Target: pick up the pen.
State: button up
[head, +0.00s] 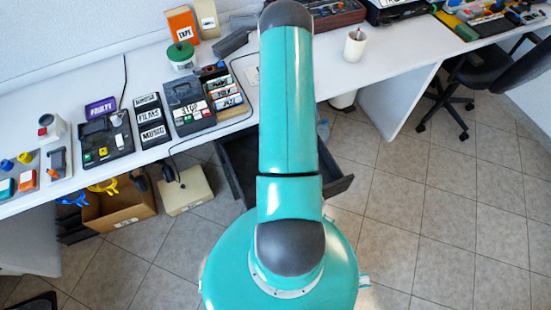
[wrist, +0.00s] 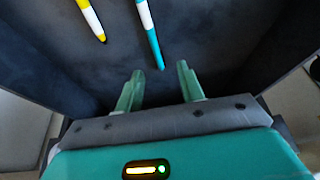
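In the wrist view two pens lie in a dark drawer. A teal and white pen (wrist: 150,32) has its teal tip pointing down toward my gripper, near the gap between the fingers. A yellow and white pen (wrist: 91,19) lies to its left, slanted, partly cut off by the top edge. My gripper (wrist: 160,68) is open, its two green fingers apart with nothing between them. How far it is above the drawer floor is hard to tell. In the head view my arm hides the gripper and the pens.
The drawer (head: 338,184) stands pulled out below the desk. The desk (head: 385,62) carries labelled cassettes, devices and a white cup (head: 355,45). A cardboard box (head: 120,208) and a beige box (head: 186,190) stand on the floor at left. Tiled floor at right is clear up to a chair (head: 490,70).

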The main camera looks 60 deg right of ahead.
jog(key=shift+x, duration=2.65)
jog(key=shift+s+f, duration=0.2)
grip_shut()
